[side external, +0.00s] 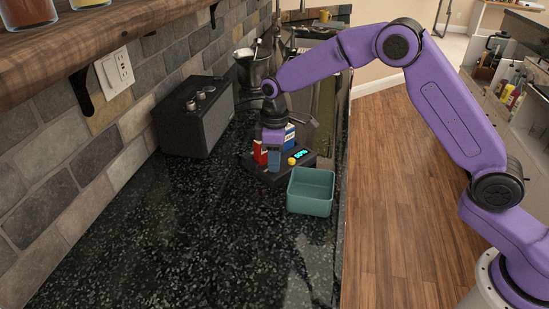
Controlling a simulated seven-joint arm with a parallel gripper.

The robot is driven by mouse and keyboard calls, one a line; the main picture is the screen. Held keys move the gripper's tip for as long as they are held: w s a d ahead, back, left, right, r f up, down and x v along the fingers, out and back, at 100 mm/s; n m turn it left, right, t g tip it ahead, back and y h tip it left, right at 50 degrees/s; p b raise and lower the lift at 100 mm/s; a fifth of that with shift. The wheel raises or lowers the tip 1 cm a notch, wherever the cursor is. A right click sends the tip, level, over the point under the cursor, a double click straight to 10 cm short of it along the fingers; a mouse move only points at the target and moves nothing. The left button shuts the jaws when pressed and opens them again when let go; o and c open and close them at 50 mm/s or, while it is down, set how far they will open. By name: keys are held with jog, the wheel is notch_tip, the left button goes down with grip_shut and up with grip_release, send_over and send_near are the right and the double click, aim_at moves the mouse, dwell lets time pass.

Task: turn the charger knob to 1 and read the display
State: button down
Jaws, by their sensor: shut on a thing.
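The black charger (255,165) sits on the dark counter. Its small lit display (301,154) shows cyan characters that look like 50%, though they are small. A yellow round knob (292,161) is beside the display, and its setting is too small to read. My gripper (273,151) points down over the charger, left of the knob and apart from it. It is shut on a blue-grey block (275,162), low at the charger; whether the block is seated there I cannot tell. A red block (260,153) and a blue-and-white block (290,135) stand close around my gripper, partly hidden.
An open teal bin (311,191) stands just in front of the charger, at the counter's right edge. A dark speaker-like box (196,117) stands against the tiled wall at left. The counter (190,230) in the foreground is clear.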

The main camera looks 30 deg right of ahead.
jog(key=shift+m, duration=1)
jog(key=c, duration=0.9)
grip_release()
jog(key=shift+c, duration=0.2)
notch_tip(320, 180, up, 18)
jog(key=shift+f, duration=0.25)
